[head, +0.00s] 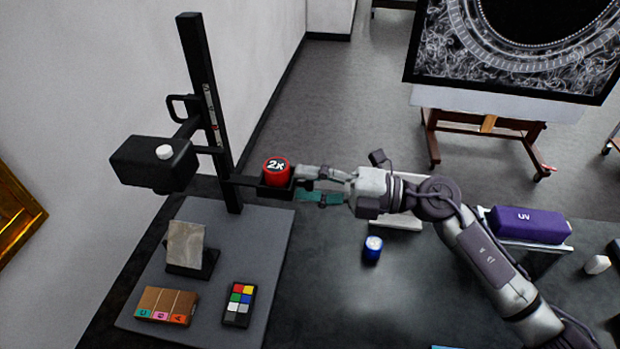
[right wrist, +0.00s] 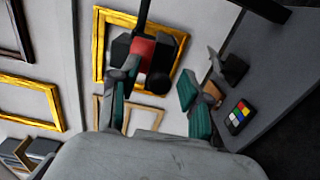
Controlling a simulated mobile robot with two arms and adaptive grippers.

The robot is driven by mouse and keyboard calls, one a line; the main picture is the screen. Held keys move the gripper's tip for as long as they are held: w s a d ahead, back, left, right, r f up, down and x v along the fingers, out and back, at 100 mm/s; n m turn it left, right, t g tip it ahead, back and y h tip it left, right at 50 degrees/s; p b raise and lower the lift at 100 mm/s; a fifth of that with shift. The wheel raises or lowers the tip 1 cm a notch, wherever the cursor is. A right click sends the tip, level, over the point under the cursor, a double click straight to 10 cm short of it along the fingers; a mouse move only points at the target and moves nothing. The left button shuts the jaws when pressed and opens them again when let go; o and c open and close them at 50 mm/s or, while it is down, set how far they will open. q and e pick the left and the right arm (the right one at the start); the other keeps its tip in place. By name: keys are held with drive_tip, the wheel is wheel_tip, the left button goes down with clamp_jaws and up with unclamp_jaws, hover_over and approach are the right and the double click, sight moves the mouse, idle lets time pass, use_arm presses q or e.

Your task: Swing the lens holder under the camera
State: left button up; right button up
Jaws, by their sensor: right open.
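The lens holder (head: 245,181) is a dark arm reaching right from the black upright post, with a red lens marked 2x (head: 276,171) at its outer end. The red lens also shows in the right wrist view (right wrist: 143,48). The black camera (head: 150,164) is on the left side of the post, so the lens stands to its right, not under it. My right gripper (head: 304,185) is open, its fingertips close to the holder's right end. I cannot tell whether they touch it. My left gripper is not in view.
On the grey base board (head: 205,268) are a small fragment on a stand (head: 187,245), a box with coloured tabs (head: 167,305) and a colour chart (head: 238,305). A blue-capped jar (head: 373,248) and a purple UV case (head: 528,224) are to the right.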

clamp_jaws()
idle(0.6)
